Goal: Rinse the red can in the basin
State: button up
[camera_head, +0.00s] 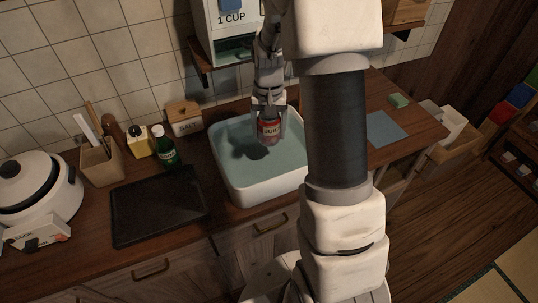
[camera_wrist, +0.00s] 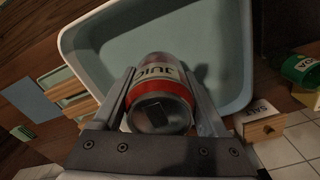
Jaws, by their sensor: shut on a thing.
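The red can (camera_head: 268,130) has a white band lettered "JUIC" and is held upright over the basin (camera_head: 233,193). My gripper (camera_head: 268,118) is shut on the can from above. In the wrist view, the can (camera_wrist: 161,100) lies between the two fingers of my gripper (camera_wrist: 165,95), with its end facing the camera. The basin is white with a pale blue-green inside; it also fills the back of the wrist view (camera_wrist: 215,40). A dark shadow lies in the basin, left of the can. Whether the can's lower end touches the blue-green surface I cannot tell.
A blue cloth (camera_head: 386,129) and green sponge (camera_head: 398,100) lie right.

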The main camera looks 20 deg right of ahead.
dwell(0.3)
jog(key=shift+r+p, duration=1.5)
jog(key=shift+r, duration=0.6)
jog(key=shift+f, duration=0.1)
